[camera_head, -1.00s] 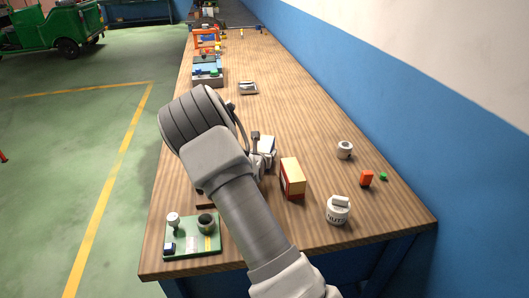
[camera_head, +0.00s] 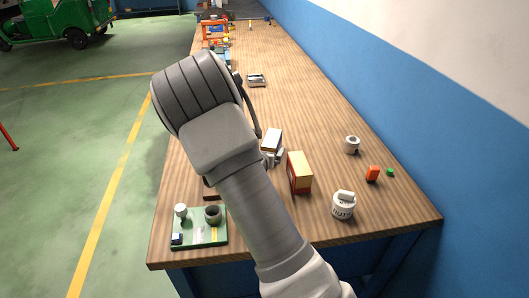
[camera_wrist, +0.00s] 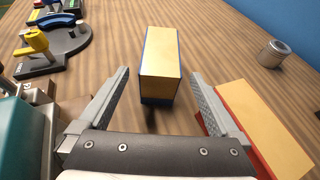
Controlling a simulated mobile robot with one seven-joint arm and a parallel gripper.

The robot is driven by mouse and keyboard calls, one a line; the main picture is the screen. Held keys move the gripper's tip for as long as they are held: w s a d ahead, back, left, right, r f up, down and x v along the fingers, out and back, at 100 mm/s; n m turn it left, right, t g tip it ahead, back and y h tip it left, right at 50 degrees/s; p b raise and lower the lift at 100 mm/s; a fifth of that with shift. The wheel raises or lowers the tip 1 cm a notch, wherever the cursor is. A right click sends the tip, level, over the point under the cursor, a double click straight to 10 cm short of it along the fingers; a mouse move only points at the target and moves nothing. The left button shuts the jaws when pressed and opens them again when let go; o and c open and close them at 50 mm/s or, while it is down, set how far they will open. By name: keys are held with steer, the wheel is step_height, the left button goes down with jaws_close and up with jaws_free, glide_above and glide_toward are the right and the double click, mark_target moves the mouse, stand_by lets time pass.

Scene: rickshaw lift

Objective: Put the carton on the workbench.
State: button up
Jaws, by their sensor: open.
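Two upright boxes stand on the wooden workbench (camera_head: 300,105); I cannot tell which one the task means by the carton. One has a tan top and blue sides (camera_wrist: 161,60) and lies between and just past my fingertips in the wrist view; it also shows beside my forearm in the head view (camera_head: 273,138). The other is a red box with a tan top (camera_head: 299,173), just outside my right finger in the wrist view (camera_wrist: 265,125). My gripper (camera_wrist: 160,73) is open, with nothing visibly held. In the head view my forearm hides most of it.
A green tray with small items (camera_head: 200,240) is at the near left. The blue wall borders the bench's right side.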

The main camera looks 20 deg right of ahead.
steer(key=v, duration=0.4)
steer(key=shift+s+a+r, duration=0.1)
steer(key=shift+s+a, duration=0.05)
steer(key=shift+s, duration=0.05)
steer(key=s+d+r+m+g+h, duration=0.1)
steer(key=s+d+r+m+g, duration=0.2)
steer(key=s+r+m, duration=0.5)
steer(key=s+d+r+m+g+h, duration=0.1)
steer(key=s+d+r+m+g, duration=0.3)
steer(key=s+m, duration=0.45)
steer(key=s+a+r+m+y, duration=0.3)
steer(key=s+a+m, duration=0.3)
steer(key=s+a, duration=0.2)
steer(key=s+a+r+m+t+y, duration=0.1)
steer(key=s+a+r+m+y, duration=0.2)
steer(key=s+a+m+y, duration=0.3)
steer(key=s+a, duration=0.2)
steer(key=a, duration=0.1)
steer(key=shift+r+m, duration=0.3)
steer(key=shift+m, duration=0.05)
steer(key=shift+a, duration=0.1)
